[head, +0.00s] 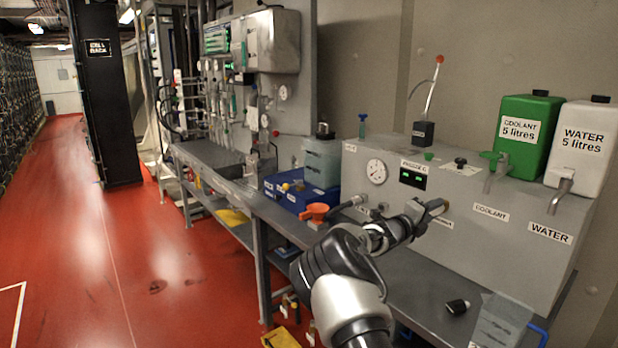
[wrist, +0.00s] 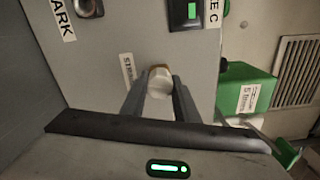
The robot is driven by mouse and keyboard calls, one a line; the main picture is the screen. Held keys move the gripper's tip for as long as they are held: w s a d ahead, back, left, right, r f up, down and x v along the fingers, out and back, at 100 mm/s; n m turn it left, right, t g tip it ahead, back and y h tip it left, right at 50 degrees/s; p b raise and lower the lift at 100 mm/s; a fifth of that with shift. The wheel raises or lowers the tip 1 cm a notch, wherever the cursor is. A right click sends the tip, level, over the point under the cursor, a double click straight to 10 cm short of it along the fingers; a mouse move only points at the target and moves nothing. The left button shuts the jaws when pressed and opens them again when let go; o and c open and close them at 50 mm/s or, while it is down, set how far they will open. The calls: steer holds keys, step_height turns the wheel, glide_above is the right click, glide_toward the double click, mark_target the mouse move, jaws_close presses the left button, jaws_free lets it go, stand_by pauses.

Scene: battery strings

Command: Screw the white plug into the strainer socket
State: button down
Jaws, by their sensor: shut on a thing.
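My gripper (wrist: 161,90) is shut on the white plug (wrist: 159,86), which shows between its two dark fingers in the wrist view. The brass strainer socket (wrist: 160,70) shows just beyond the plug on the grey panel, beside a partly hidden strainer label (wrist: 127,69). The plug looks lined up with the socket and close against it; I cannot tell how far it is in. In the head view my gripper (head: 428,212) reaches to the front of the grey cabinet, and the plug is hidden there. The brass end (head: 437,206) shows at the fingertips.
The grey cabinet (head: 470,190) carries a dial, a green display and coolant and water taps. Green coolant (head: 527,130) and white water (head: 585,145) tanks stand on top.

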steer(key=shift+m+b, duration=2.3)
steer(key=shift+m, duration=0.1)
steer(key=shift+r+m, duration=0.1)
steer(key=shift+m, duration=0.3)
steer(key=shift+m+b, duration=0.4)
steer(key=shift+b, duration=0.4)
steer(key=shift+m+b, duration=1.5)
steer(key=shift+b, duration=0.2)
steer(key=shift+m, duration=0.4)
steer(key=c, duration=1.3)
jaws_free()
